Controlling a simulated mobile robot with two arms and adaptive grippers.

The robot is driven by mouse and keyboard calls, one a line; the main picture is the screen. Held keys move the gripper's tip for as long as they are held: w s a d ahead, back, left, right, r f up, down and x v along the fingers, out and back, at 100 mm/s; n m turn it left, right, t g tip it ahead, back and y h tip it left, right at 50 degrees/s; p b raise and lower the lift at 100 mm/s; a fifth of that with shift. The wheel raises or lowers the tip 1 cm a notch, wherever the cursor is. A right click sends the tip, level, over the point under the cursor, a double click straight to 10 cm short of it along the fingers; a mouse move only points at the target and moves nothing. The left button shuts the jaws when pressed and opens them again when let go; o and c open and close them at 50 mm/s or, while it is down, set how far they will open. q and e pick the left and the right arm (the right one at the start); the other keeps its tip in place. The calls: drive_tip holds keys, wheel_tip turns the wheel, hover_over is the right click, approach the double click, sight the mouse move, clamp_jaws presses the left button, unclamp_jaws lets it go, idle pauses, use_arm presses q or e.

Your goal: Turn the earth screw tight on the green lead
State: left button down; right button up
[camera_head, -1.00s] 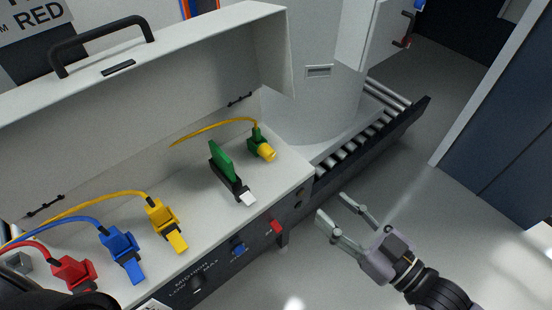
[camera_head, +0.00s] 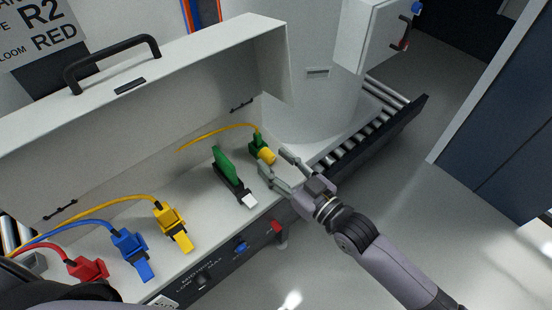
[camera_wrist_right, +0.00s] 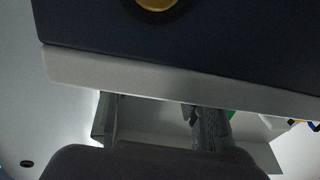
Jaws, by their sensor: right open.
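The earth screw is a yellow knob (camera_head: 267,156) on the front of a green clamp (camera_head: 257,141) at the right end of the box's shelf. A yellow-green lead (camera_head: 215,129) runs left from the clamp. My right gripper (camera_head: 275,163) is open, with its fingers around or just beside the knob; I cannot tell whether they touch it. In the right wrist view both fingers (camera_wrist_right: 158,125) show apart, and a bit of green shows behind the right one. My left gripper is not in view.
A green-handled switch (camera_head: 229,170) stands left of the clamp. Yellow (camera_head: 171,222), blue (camera_head: 129,248) and red (camera_head: 86,269) connectors sit further left. The raised lid (camera_head: 200,55) overhangs the shelf. A pale cylinder stands behind on a roller track (camera_head: 375,138).

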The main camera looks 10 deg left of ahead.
drive_tip(key=shift+w+a, duration=0.15)
drive_tip(key=shift+a, duration=0.05)
drive_tip(key=shift+c, duration=0.5)
clamp_jaws()
